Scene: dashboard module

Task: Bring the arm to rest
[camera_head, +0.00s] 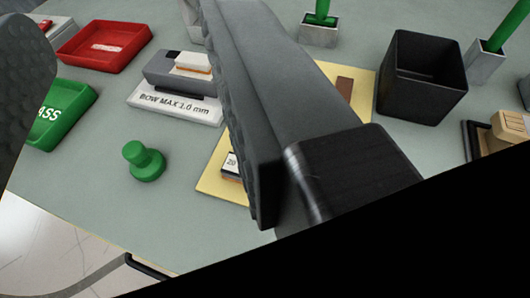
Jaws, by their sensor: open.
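My gripper (135,125) is open. One dark ribbed finger shows at the left edge of the picture, and the other is large in the middle. Nothing is held between them; the grey-green table shows in the gap. The gripper's height above the table is hard to tell. The right finger hides part of a yellow mat (212,182) and what lies on it. A large black area covers the lower right and hides what is there.
Between the fingers show a red tray (122,59), a green tray (75,122), a grey fixture labelled "BOW MAX 1.0 mm" (178,70) and a green knob (145,162). Right of the gripper stand a black bin (424,98) and green-handled tools in grey holders (486,66). The table's front edge is lower left.

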